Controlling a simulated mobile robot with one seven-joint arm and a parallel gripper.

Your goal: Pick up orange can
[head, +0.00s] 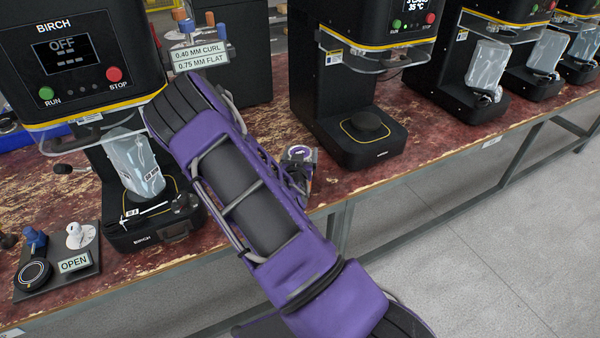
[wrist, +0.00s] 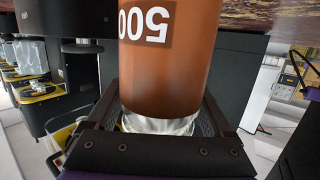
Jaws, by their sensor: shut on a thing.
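The orange can (wrist: 163,72) fills the middle of the wrist view, with an upside-down "500" on a dark label and a clear, shiny end towards my gripper. My gripper (wrist: 164,104) is shut on the can, with a dark mesh-lined finger on either side of it. The can's far end is cut off by the top of the picture. In the head view my purple arm lies across the middle and hides the can. I cannot tell whether the can touches the bench.
The worn red bench (head: 255,125) carries a row of black seamers. Grey floor is clear at right.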

